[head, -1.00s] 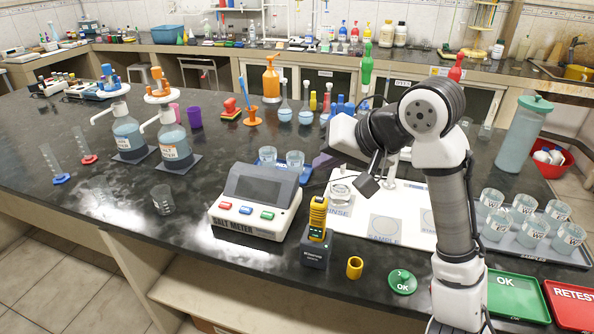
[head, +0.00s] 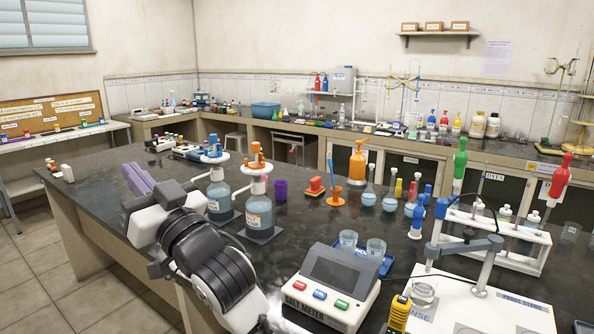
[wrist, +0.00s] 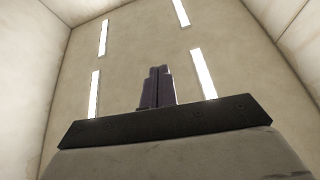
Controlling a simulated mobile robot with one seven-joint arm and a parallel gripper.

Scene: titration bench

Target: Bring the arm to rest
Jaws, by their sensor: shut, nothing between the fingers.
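My arm is raised at the lower left of the head view, bent over the near-left part of the dark bench. My gripper (head: 138,179) has purple fingers that point up and away to the left. In the wrist view my gripper (wrist: 157,86) shows its two fingers pressed together with nothing between them. Behind them are only the ceiling and its light strips (wrist: 203,75). My gripper is clear of the objects on the bench.
Two pump bottles (head: 219,199) stand just right of my arm. The salt meter (head: 335,283) is at the front centre. A yellow probe (head: 398,314), a probe stand (head: 482,285) and a rack (head: 500,243) are at the right. Open floor (head: 30,280) shows at the left.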

